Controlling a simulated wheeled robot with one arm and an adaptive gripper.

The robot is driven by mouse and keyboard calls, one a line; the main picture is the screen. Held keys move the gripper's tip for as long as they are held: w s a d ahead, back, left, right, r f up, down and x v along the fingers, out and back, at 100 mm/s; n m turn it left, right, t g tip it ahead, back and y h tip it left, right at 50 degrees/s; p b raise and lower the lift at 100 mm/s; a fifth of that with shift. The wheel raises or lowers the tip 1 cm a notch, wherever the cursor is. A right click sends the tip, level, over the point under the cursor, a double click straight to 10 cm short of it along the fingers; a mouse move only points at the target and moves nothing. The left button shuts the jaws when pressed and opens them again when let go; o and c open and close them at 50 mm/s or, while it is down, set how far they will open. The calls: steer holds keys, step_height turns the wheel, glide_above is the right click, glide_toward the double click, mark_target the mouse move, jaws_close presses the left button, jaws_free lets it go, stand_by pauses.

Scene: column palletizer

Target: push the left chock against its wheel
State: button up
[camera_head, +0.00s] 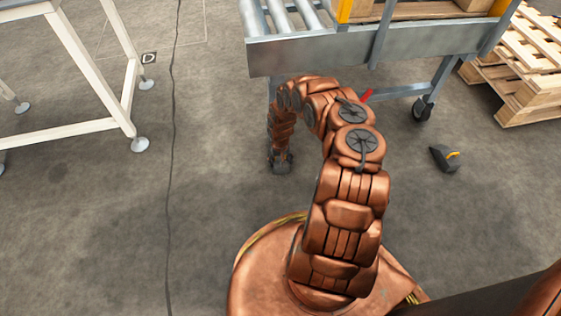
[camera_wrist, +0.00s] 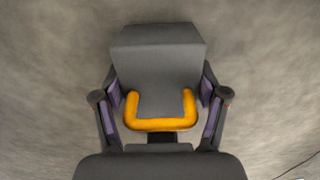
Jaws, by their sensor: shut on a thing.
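The left chock (camera_wrist: 160,75) is a dark grey block with a yellow handle, centred in the wrist view. My gripper (camera_wrist: 161,104) has a finger on each side of it and is shut on it. In the head view my gripper (camera_head: 281,160) points down close to the floor, left of my arm's bend. The chock is hard to make out there. The left wheel is not visible; my arm covers part of the cart's near side. No wheel shows in the wrist view, so the gap to it cannot be told.
The roller cart (camera_head: 330,52) stands ahead, with its right wheel (camera_head: 422,110) visible. Another chock (camera_head: 445,158) lies on the floor apart from that wheel. A pale table frame (camera_head: 125,95) stands left, wooden pallets (camera_head: 525,75) right. A dark cable (camera_head: 171,130) crosses the floor.

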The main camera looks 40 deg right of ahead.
steer(key=shift+w+d+r+t, duration=0.2)
steer(key=shift+w+d, duration=0.25)
steer(key=shift+w, duration=0.25)
steer(key=shift+w+d+r+t, duration=0.1)
steer(key=shift+w+d+r, duration=0.1)
steer(key=shift+w+d, duration=0.4)
steer(key=shift+w+a, duration=0.1)
steer(key=shift+w, duration=0.15)
steer(key=shift+w+d, duration=0.2)
steer(key=shift+w, duration=0.3)
steer(key=o, duration=1.5)
steer(key=shift+s+a+f, duration=0.1)
steer(key=shift+s+a, duration=0.15)
steer(key=shift+s, duration=0.1)
steer(key=shift+s+a+f, duration=0.1)
steer(key=shift+a, duration=0.05)
steer(key=shift+s, duration=0.1)
